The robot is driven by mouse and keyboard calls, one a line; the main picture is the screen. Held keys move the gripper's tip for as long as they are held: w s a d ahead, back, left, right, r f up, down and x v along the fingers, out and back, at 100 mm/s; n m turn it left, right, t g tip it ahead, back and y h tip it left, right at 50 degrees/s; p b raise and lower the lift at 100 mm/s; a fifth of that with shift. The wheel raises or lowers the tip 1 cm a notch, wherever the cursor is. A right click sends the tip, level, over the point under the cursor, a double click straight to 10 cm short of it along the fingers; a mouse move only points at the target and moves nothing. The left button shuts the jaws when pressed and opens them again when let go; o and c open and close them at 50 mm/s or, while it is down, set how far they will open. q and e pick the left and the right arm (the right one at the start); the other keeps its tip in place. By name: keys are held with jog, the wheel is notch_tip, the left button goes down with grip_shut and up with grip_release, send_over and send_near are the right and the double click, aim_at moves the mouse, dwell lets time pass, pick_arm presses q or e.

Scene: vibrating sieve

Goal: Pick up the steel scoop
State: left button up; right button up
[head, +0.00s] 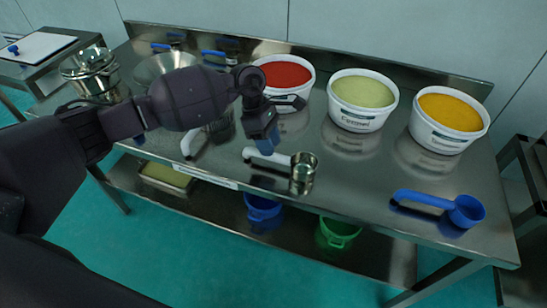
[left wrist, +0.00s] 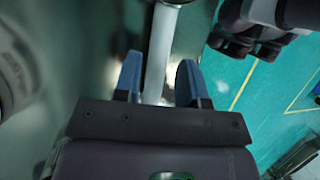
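The steel scoop (head: 303,172) lies near the front edge of the steel table, with a shiny round cup at the right and a pale handle (head: 262,155) pointing left. My left gripper (head: 263,144) is directly above the handle, its blue fingers pointing down. In the left wrist view the left gripper (left wrist: 160,78) is open, with the pale handle (left wrist: 158,60) running between its fingers. Gaps show on both sides of the handle. My right gripper is not in view.
Tubs of red (head: 284,75), pale green (head: 362,98) and yellow (head: 449,118) powder stand along the back. A blue scoop (head: 465,210) lies at the right. A metal bowl (head: 166,66) and steel pots (head: 90,72) stand at the left. Table between scoops is clear.

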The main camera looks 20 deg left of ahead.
aim_at(274, 157)
pick_arm(q)
jog(key=shift+x, duration=2.3)
jog(key=shift+a+f, duration=0.1)
jog(key=shift+f, duration=0.05)
jog(key=c, duration=0.7)
